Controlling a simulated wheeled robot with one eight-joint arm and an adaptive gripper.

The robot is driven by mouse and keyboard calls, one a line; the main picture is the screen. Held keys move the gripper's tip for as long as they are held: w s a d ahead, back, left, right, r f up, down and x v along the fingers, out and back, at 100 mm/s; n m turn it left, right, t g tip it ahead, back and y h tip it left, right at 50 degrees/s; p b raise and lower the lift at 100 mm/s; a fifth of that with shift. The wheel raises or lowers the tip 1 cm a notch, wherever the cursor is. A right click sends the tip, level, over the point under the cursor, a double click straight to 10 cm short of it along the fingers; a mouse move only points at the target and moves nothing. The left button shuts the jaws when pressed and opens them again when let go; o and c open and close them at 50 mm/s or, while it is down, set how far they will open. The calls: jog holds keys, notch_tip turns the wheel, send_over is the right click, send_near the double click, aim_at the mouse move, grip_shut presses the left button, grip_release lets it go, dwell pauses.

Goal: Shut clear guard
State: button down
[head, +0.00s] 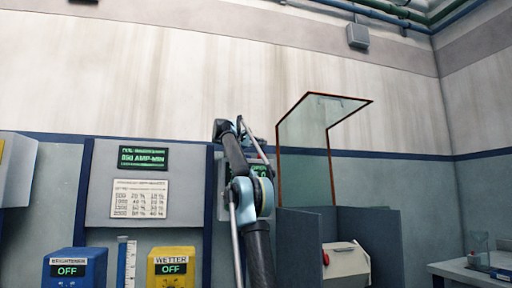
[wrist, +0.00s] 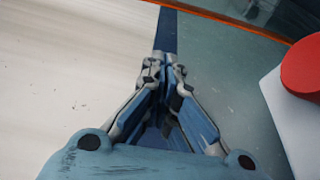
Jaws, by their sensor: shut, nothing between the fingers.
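The clear guard (head: 304,155) is a see-through panel with orange-brown edges. It stands raised above a grey-blue enclosure (head: 299,245) right of my arm, with a top flap angled out to the right. In the wrist view an orange edge strip (wrist: 232,20) that looks like the guard's crosses the upper right. My gripper (wrist: 166,62) is shut and empty, with its fingertips together left of and below that strip and no contact visible. In the head view my arm reaches up left of the guard, and the fingertips cannot be made out there.
A white box with a red button (head: 326,258) sits inside the enclosure. A red round knob (wrist: 303,68) is close at the wrist view's right. Blue (head: 75,268) and yellow (head: 171,267) units stand left. A bench (head: 470,270) stands far right. Space above the guard is clear.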

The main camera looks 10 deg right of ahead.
jog(key=x, duration=0.5)
jog(key=shift+d, duration=0.2)
jog(key=shift+s+r, duration=0.2)
jog(key=shift+s, duration=1.85)
